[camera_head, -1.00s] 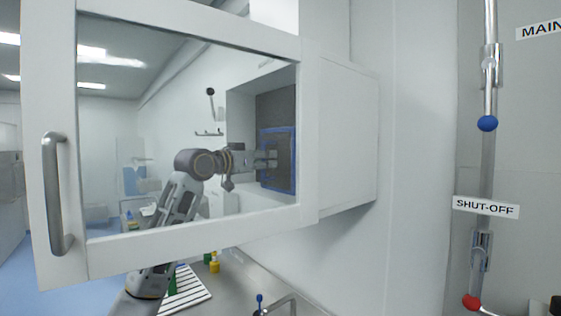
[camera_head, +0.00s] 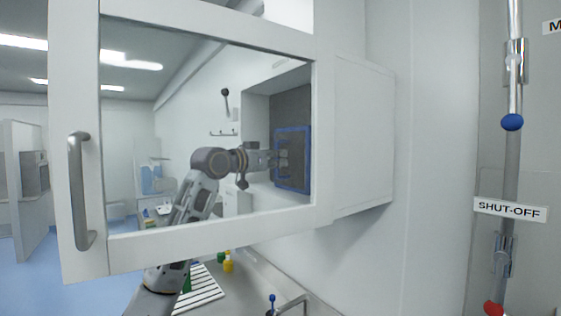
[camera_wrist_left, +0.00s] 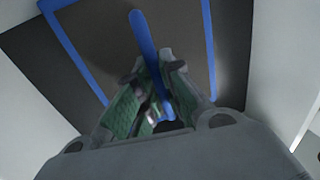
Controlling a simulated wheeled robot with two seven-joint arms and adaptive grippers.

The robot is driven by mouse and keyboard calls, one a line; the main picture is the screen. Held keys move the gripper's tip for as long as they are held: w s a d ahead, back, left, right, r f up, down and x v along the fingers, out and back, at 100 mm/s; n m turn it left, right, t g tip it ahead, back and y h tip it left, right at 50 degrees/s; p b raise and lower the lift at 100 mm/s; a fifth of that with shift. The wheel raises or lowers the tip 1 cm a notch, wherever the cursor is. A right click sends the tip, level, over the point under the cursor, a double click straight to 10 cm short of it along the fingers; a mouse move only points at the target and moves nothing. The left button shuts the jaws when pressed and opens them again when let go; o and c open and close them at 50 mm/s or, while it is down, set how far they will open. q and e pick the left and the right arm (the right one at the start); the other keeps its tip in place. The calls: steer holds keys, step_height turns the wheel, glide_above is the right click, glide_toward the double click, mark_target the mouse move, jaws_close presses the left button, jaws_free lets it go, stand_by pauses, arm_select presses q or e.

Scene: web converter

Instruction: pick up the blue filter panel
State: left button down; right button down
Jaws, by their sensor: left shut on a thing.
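The blue filter panel (camera_head: 306,161) is a dark rectangle with a blue frame and stands upright inside the white wall cabinet, seen through the glass of its open door. My left gripper (camera_head: 284,158) reaches into the cabinet at the panel's front. In the left wrist view, the panel (camera_wrist_left: 186,50) shows its blue edges and a blue bar across its face. My left gripper (camera_wrist_left: 160,100) is shut on that blue bar there. The right gripper is not in view.
The white cabinet door (camera_head: 200,240) with a metal handle (camera_head: 81,190) hangs open in front of my left arm. Below are a white rack (camera_head: 203,288), a yellow bottle (camera_head: 228,263) and a tap (camera_head: 291,304). A pipe with a blue knob (camera_head: 512,122) runs at right.

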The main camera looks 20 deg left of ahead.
arm_select(q)
steer(key=shift+s+r, duration=0.1)
steer(key=shift+s+a+r+b, duration=0.1)
steer(key=shift+r+b, duration=0.1)
steer(key=shift+b, duration=0.1)
steer(key=shift+r+b, duration=0.55)
steer(key=shift+r, duration=2.45)
steer(key=w+a+b+v, duration=0.1)
steer(key=b+v, duration=0.1)
steer(key=v, duration=0.7)
steer(key=a+b+v, duration=0.2)
steer(key=b+v, duration=0.1)
steer(key=v, duration=0.7)
steer(key=shift+w+a+b, duration=0.2)
steer(key=shift+w+b, duration=0.05)
steer(key=shift+b, duration=0.05)
steer(key=shift+r, duration=0.1)
